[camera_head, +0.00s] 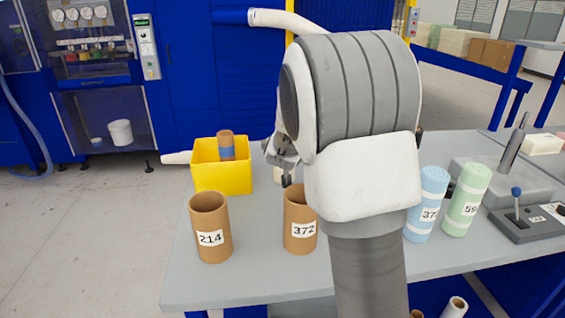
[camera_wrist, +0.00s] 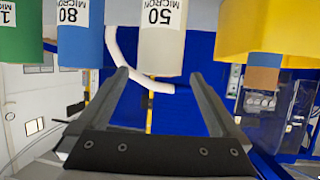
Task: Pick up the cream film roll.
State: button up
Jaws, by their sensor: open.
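The cream film roll (camera_wrist: 162,48) carries a label reading 50 MICRON. In the wrist view it appears upside down at the top centre, ahead of and between the spread fingers of my gripper (camera_wrist: 158,75). The fingers look open and empty. I cannot tell how much gap is left to the roll. In the head view a small pale part of the roll (camera_head: 278,174) shows by my gripper (camera_head: 285,170), which is mostly hidden by my arm.
A blue roll marked 80 (camera_wrist: 78,45) and a green roll (camera_wrist: 20,40) stand beside the cream one. A yellow bin (camera_head: 222,181) holds a brown roll. Cardboard tubes 214 (camera_head: 209,218) and 372 (camera_head: 300,205) stand at the grey table's (camera_head: 255,275) front; wrapped foam rolls stand right.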

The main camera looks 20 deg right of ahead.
jog(key=x, duration=0.7)
jog(key=shift+w+b, duration=0.2)
jog(key=shift+b, duration=0.1)
jog(key=shift+c, duration=0.3)
grip_shut()
